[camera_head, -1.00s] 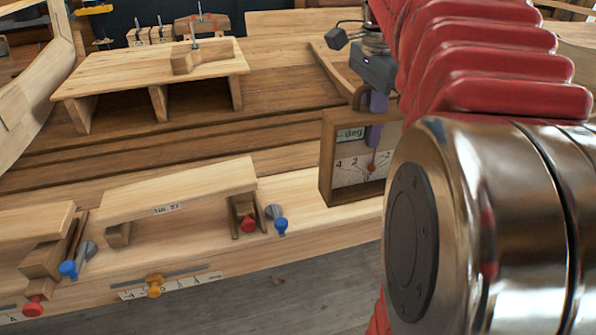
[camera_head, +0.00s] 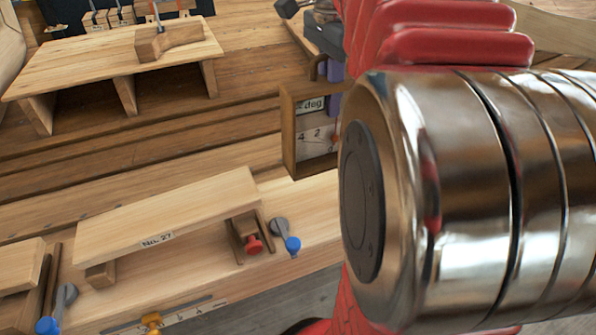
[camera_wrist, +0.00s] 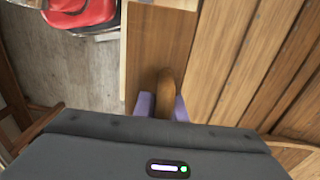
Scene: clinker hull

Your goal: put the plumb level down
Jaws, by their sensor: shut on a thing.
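The plumb level is a brown wooden box frame (camera_head: 289,133) with a pale dial, a pointer and a small display that seems to read 2 deg. My gripper (camera_head: 333,80) is shut on its top handle, and the level hangs below the purple fingers. In the wrist view, the purple fingertips (camera_wrist: 163,108) sit on both sides of the rounded wooden handle (camera_wrist: 166,85), above the level's brown top (camera_wrist: 158,45). My arm hides the level's right side in the head view. I cannot tell whether its base touches the planks.
A raised board labelled No. 27 (camera_head: 165,215) stands on the pale plank, with a red knob (camera_head: 253,244) and a blue knob (camera_head: 293,244) at its right end. A wooden bench (camera_head: 120,68) stands at the back left. Bare plank (camera_head: 310,205) shows below the level.

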